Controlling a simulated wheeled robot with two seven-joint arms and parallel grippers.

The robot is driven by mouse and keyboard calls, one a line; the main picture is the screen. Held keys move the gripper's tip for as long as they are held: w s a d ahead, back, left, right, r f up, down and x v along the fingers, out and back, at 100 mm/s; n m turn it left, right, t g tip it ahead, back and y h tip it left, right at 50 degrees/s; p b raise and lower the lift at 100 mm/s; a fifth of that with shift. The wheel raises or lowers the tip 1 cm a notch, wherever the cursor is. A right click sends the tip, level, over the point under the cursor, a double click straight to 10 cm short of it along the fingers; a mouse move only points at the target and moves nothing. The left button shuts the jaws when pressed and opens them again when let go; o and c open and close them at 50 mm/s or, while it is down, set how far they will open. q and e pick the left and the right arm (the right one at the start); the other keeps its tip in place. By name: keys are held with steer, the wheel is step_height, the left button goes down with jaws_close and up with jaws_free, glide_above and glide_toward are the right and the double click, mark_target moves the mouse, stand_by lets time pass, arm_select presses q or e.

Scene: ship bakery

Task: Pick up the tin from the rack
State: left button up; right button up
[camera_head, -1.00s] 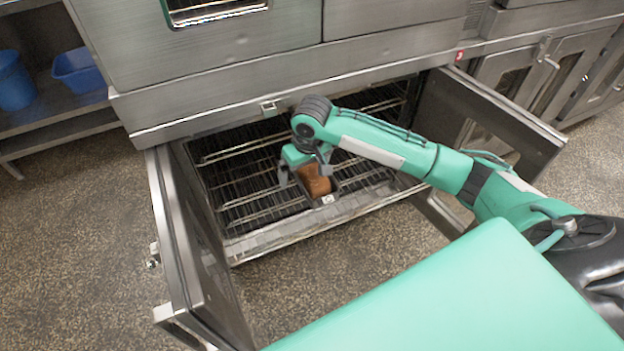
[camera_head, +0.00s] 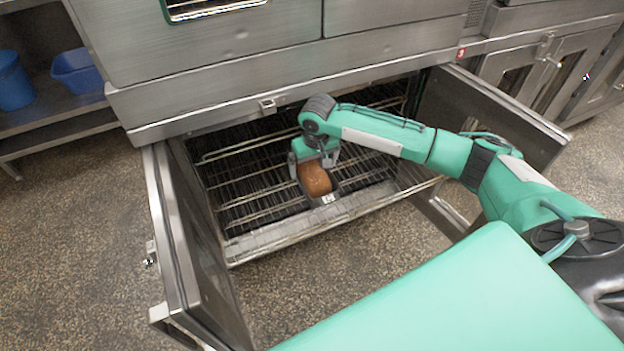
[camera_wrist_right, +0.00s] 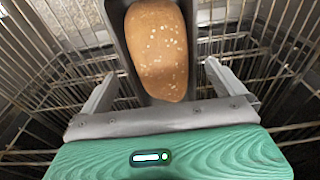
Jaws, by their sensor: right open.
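The tin (camera_head: 327,198) is a dark loaf tin with a brown loaf (camera_head: 314,178) in it, on the wire rack (camera_head: 257,211) inside the open oven. In the right wrist view the tin (camera_wrist_right: 118,32) reaches up past the top edge, and the seed-topped loaf (camera_wrist_right: 158,50) fills it. My right gripper (camera_head: 314,158) is open at the tin's far end. In the wrist view its two fingers (camera_wrist_right: 158,85) stand on either side of the tin's near end, with gaps on both sides. My left gripper is not in view.
The left oven door (camera_head: 195,265) and right oven door (camera_head: 490,115) stand open on both sides. The oven body (camera_head: 290,75) hangs over the rack. Blue bins (camera_head: 78,70) stand on a shelf at the left. The rack beside the tin is empty.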

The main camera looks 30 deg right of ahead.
steer(key=f, duration=0.3)
steer(key=f+b, duration=0.1)
steer(key=f, duration=0.1)
steer(key=shift+w+a+f, duration=0.1)
steer(key=shift+w, duration=0.15)
steer(key=c, duration=1.1)
steer(key=shift+o, duration=0.2)
